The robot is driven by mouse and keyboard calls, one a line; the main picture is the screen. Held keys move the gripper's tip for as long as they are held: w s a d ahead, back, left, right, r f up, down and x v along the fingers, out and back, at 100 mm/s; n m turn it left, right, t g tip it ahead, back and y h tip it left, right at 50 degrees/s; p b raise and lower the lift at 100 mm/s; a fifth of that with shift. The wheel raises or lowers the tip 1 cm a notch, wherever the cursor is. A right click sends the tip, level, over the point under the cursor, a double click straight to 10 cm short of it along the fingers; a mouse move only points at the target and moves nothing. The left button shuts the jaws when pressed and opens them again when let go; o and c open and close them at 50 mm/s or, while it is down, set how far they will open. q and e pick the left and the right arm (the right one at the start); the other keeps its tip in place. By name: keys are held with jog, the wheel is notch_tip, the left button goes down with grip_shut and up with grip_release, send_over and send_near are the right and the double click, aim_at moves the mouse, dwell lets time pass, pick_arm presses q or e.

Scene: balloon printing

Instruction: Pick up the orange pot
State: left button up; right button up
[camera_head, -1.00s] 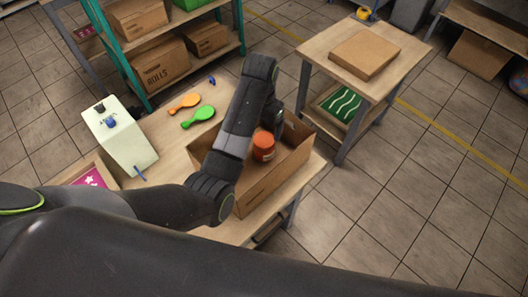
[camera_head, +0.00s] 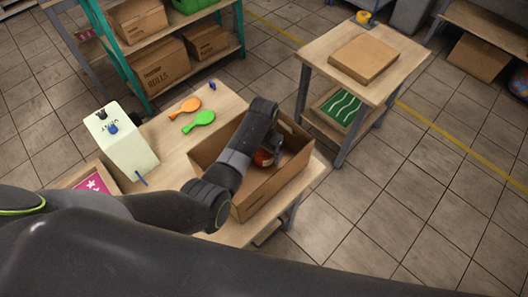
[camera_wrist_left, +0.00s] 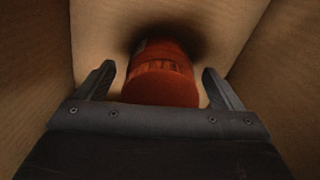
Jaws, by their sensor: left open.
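The orange pot (camera_head: 263,158) stands inside an open cardboard box on the wooden table, partly hidden by my left arm in the head view. In the left wrist view the pot (camera_wrist_left: 160,78) shows between the two fingers, near the box's inner wall. My left gripper (camera_wrist_left: 160,88) is open, with one finger on each side of the pot and a gap visible at both sides. In the head view the left gripper (camera_head: 272,152) reaches down into the box. My right gripper is not in view.
The cardboard box (camera_head: 262,198) has tall walls around the gripper. A pale machine (camera_head: 121,146) stands at the left. A side table (camera_head: 345,92) carries a flat box (camera_head: 364,57).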

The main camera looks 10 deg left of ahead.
pick_arm(q)
jog(key=shift+f, duration=0.3)
jog(key=c, duration=1.2)
jog(key=shift+r, duration=0.1)
